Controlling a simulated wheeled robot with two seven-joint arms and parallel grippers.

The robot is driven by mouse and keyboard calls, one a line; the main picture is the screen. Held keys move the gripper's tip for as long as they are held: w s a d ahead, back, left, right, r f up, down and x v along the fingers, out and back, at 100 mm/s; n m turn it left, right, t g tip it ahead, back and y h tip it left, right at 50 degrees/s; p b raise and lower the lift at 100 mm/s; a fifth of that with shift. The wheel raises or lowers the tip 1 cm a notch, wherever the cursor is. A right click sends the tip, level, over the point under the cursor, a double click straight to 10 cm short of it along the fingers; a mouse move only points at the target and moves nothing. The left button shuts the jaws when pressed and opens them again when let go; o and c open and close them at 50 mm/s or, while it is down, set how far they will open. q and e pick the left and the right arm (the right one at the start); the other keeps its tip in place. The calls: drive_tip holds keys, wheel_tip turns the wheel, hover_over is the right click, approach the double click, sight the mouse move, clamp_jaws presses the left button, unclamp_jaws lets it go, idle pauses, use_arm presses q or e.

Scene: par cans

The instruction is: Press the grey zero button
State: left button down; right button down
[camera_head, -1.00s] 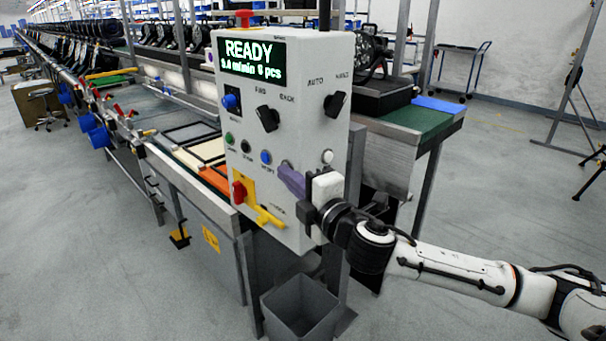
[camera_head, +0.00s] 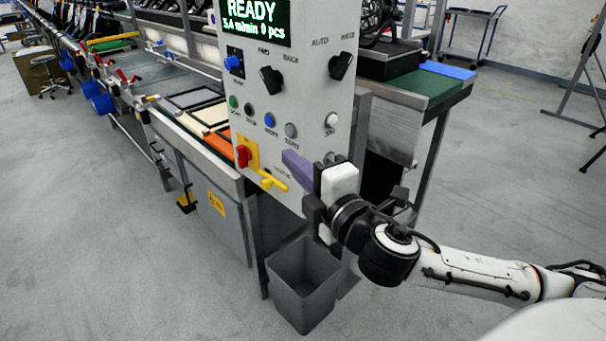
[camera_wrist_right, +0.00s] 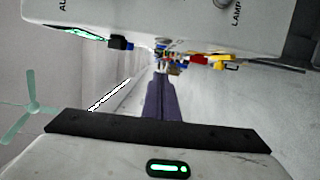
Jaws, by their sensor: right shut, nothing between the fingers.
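The grey button (camera_head: 291,130) is on the white control panel (camera_head: 312,75), at the right end of a row with green, black and blue buttons. The small label under it is too blurred to read. My right gripper (camera_head: 285,156) has purple fingers, shut and empty, just below the grey button. Whether they touch the panel cannot be told. In the right wrist view the shut fingers (camera_wrist_right: 160,78) point along the panel face (camera_wrist_right: 190,14), and the grey button cannot be made out. My left gripper is not in view.
Near the fingers are a red switch on yellow (camera_head: 243,156), a yellow lever (camera_head: 270,181) and a pale button (camera_head: 331,119). Black knobs (camera_head: 271,80) sit higher up. A grey bin (camera_head: 303,285) stands below the panel. Open floor lies at the lower left.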

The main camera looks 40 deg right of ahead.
drive_tip(key=shift+s+a, duration=0.15)
drive_tip(key=shift+s, duration=0.75)
drive_tip(key=shift+s+a, duration=0.15)
drive_tip(key=shift+s, duration=0.7)
drive_tip(key=s+a+f+m+g+y, duration=0.1)
drive_tip(key=s+a+f+m+g, duration=0.15)
drive_tip(key=f, duration=0.95)
drive_tip(key=s+a+f+m+g+y, duration=0.1)
drive_tip(key=f+m+g, duration=0.25)
drive_tip(key=f, duration=0.85)
drive_tip(key=s+a+f+m+g+y, duration=0.1)
drive_tip(key=s+a+f+m, duration=0.3)
drive_tip(key=s+f, duration=0.3)
drive_tip(key=s+a+f+m+g+y, duration=0.1)
drive_tip(key=s+a+f+m+g, duration=0.1)
drive_tip(key=s+a+f+m, duration=0.2)
drive_tip(key=s+f+m, duration=0.1)
drive_tip(key=s+f, duration=0.2)
drive_tip(key=f, duration=0.3)
drive_tip(key=shift+s+a, duration=0.15)
drive_tip(key=shift+a, duration=0.1)
drive_tip(key=shift+f, duration=0.1)
